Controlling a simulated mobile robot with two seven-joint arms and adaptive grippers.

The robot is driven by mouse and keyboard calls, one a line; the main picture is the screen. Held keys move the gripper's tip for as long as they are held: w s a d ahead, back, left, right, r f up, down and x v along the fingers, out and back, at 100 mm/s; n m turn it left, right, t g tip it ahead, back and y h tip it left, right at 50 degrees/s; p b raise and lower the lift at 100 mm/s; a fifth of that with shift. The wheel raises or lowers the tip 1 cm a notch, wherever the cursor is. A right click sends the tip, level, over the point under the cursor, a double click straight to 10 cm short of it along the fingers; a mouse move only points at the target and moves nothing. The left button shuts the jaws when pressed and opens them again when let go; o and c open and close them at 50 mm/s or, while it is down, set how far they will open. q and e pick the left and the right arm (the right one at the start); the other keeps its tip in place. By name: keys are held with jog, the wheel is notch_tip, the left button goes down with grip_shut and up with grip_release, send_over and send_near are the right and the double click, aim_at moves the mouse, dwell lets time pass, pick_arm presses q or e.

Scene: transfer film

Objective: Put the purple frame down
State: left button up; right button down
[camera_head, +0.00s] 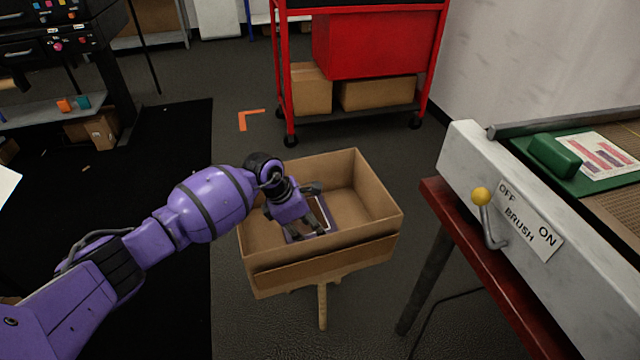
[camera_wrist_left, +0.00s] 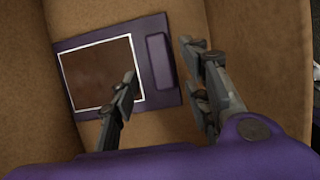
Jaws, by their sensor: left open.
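The purple frame (camera_head: 327,213) lies inside an open cardboard box (camera_head: 378,207), toward the box's left part. In the left wrist view the frame (camera_wrist_left: 157,97) shows as a flat purple plate with a white-edged brown window and a raised purple bar on its right side. My left gripper (camera_head: 312,210) reaches down into the box over the frame. In the left wrist view its two fingers (camera_wrist_left: 160,85) are spread apart, one in front of the window and one to the right of the frame. My right gripper is not in view.
The box stands on a wooden support (camera_head: 322,305). At right is a machine (camera_head: 462,165) with a yellow-knobbed lever (camera_head: 482,197) and a "BRUSH" label. A red cart (camera_head: 375,45) stands behind, a dark shelf (camera_head: 100,60) at left. The floor between is mostly clear.

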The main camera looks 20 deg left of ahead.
pick_arm(q)
jog(key=p+v, duration=0.1)
jog(key=v, duration=0.6)
